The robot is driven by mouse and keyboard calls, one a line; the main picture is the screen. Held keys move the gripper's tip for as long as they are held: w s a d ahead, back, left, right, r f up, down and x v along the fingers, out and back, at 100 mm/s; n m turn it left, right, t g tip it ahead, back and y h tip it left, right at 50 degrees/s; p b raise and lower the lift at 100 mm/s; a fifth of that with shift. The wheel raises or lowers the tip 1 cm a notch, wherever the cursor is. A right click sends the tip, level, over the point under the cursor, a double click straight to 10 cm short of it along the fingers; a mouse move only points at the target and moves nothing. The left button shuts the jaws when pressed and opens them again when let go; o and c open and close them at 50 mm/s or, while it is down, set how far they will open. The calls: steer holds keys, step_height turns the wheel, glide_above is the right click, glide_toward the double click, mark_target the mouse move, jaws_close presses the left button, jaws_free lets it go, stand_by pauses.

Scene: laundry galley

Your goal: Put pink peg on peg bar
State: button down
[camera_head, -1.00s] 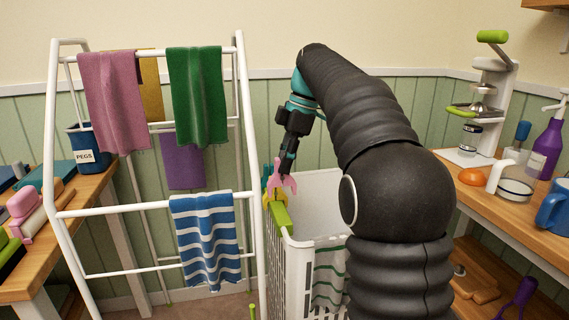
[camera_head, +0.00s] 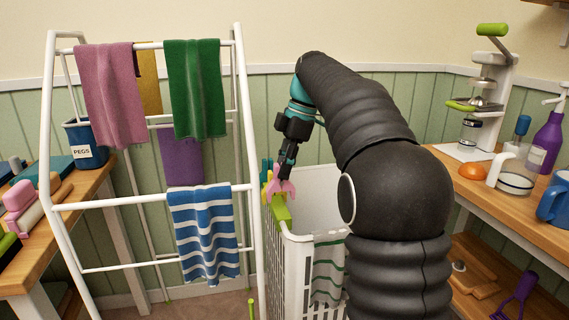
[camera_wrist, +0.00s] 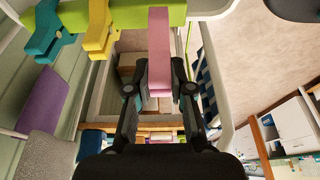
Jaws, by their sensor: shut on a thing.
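The pink peg (camera_head: 283,188) is upright in my gripper (camera_head: 286,176), prongs downward in the head view. It also shows in the wrist view (camera_wrist: 158,45) between the two black fingers (camera_wrist: 159,88), which are shut on it. The lime-green peg bar (camera_head: 282,212) runs along the laundry basket's left rim and crosses the top of the wrist view (camera_wrist: 208,10). The pink peg is at the bar's near part and overlaps it in both views. I cannot tell whether it is seated. A yellow peg (camera_wrist: 98,30) and a teal peg (camera_wrist: 45,35) sit on the bar beside it.
The white laundry basket (camera_head: 297,262) stands below my arm. A white drying rack (camera_head: 253,150) with hanging cloths is close on the left. A blue pegs tub (camera_head: 84,154) stands on the left bench. The right counter (camera_head: 535,217) holds a press, bottle and mugs.

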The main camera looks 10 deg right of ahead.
mark_target(284, 190)
steer(key=shift+f+b, duration=1.45)
steer(key=shift+f, duration=1.2)
steer(key=shift+f, duration=0.2)
steer(key=c, duration=0.9)
jaws_free()
steer(key=shift+c, duration=0.2)
steer(key=shift+r, duration=0.15)
steer(key=shift+p+v, duration=2.45)
steer(key=shift+v, duration=0.55)
steer(key=v, duration=0.2)
steer(key=shift+d+r, duration=0.2)
steer(key=shift+r, duration=0.15)
